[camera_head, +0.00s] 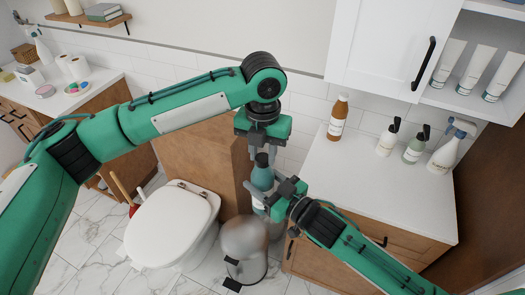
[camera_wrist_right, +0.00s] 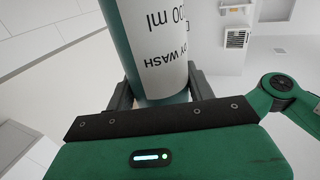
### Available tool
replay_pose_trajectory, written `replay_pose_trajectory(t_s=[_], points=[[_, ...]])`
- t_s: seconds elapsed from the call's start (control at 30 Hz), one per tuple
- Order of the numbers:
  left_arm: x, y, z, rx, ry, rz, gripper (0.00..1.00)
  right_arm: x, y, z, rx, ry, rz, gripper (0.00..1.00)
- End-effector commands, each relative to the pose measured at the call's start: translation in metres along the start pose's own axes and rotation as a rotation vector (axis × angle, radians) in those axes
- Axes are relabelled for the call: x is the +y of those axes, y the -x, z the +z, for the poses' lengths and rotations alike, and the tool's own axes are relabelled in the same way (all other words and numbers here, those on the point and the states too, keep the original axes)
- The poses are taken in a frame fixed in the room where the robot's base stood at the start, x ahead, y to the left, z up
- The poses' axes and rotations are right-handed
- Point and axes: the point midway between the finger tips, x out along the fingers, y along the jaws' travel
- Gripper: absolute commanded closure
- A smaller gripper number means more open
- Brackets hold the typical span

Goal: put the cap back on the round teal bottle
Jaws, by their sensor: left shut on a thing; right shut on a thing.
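The round teal bottle (camera_head: 262,178) is upright in the air between my two grippers. My right gripper (camera_head: 257,199) is shut around its lower body. In the right wrist view the bottle (camera_wrist_right: 122,35) fills the space between the fingers, its white label reading "WASH" and "ml". My left gripper (camera_head: 263,152) points down from above and is shut on the dark cap (camera_head: 262,159). The cap is lined up over the bottle's top. I cannot tell whether it touches or sits on the neck, as the fingers partly hide it.
A white counter (camera_head: 360,190) at the right holds an amber bottle (camera_head: 338,118) and several pump and spray bottles. The toilet (camera_head: 175,222) and a bin (camera_head: 245,250) stand below my arms. A wall cabinet (camera_head: 385,45) hangs at upper right. The counter's front is clear.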

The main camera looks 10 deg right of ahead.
Motion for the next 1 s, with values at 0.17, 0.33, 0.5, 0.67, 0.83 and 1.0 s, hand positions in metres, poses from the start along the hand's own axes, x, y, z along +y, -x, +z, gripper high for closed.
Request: replay_pose_trajectory(t_s=[0.17,0.33,0.5,0.67,0.83,1.0], points=[[0.0022,0.0007,0.0017,-0.003,-0.276,0.005,0.92,-0.0011,0.0005,-0.0011,0.003,0.001,-0.003,1.00],[0.0020,0.0005,0.0018,-0.002,-0.516,0.006,0.92,-0.0013,0.0005,-0.0012,0.003,0.001,-0.003,1.00],[0.0018,0.0005,0.0018,-0.002,-0.646,0.006,0.92,-0.0015,0.0006,-0.0012,0.003,0.002,-0.003,1.00],[0.0018,0.0005,0.0019,-0.002,-0.668,0.006,0.92,-0.0018,0.0006,-0.0012,0.004,0.002,-0.004,1.00],[0.0019,0.0006,0.0020,-0.003,-0.666,0.006,0.92,-0.0019,0.0006,-0.0013,0.004,0.002,-0.004,1.00],[0.0011,0.0005,0.0015,-0.002,-0.667,0.005,0.49,-0.0017,0.0004,-0.0013,0.004,0.001,-0.004,1.00]])
